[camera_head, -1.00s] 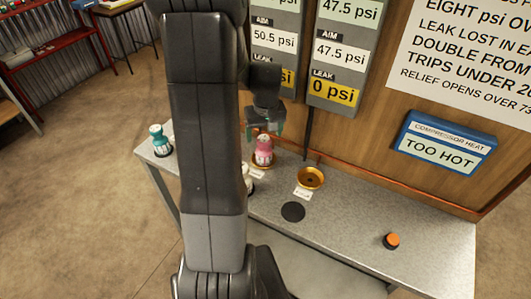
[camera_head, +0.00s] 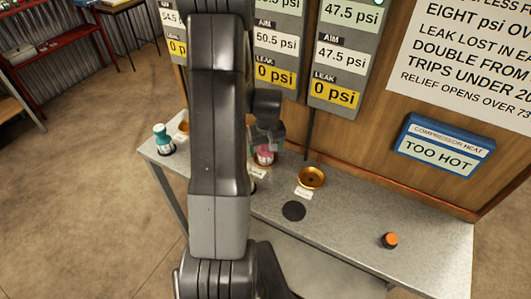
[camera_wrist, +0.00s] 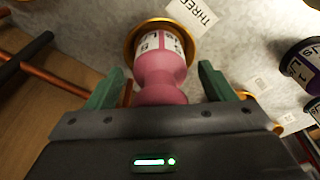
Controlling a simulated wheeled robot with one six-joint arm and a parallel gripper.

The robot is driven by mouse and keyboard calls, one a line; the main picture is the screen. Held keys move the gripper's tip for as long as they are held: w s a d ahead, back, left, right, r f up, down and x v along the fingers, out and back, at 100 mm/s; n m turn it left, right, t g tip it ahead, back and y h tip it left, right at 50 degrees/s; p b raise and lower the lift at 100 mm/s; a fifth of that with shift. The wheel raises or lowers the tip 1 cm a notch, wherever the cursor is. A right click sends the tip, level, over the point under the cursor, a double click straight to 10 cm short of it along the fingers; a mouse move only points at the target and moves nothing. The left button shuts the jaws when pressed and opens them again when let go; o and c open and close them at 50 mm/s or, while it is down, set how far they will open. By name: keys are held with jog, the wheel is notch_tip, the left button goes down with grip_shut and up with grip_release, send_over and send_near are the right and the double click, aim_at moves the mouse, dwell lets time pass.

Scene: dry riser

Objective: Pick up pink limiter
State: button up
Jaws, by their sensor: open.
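The pink limiter (camera_head: 264,157) stands on the bench near the back wall. In the wrist view the pink limiter (camera_wrist: 160,72) has a white label with dark marks and sits in a brass-coloured ring (camera_wrist: 133,38). My gripper (camera_head: 268,138) is over it from above. In the wrist view my gripper (camera_wrist: 158,85) is open, with one green finger on each side of the limiter's narrow part and a visible gap at both sides. My arm hides part of the bench left of the limiter in the head view.
A teal limiter (camera_head: 162,140) stands at the bench's left end. An empty brass cup (camera_head: 312,177), a black disc (camera_head: 293,211) and an orange-topped piece (camera_head: 390,240) lie to the right. A dark labelled object (camera_wrist: 300,65) is at the wrist view's right. The panelled wall is close behind.

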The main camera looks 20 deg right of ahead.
jog(key=shift+c, duration=0.3)
jog(key=c, duration=1.2)
jog(key=shift+r, duration=0.1)
jog(key=shift+c, duration=0.2)
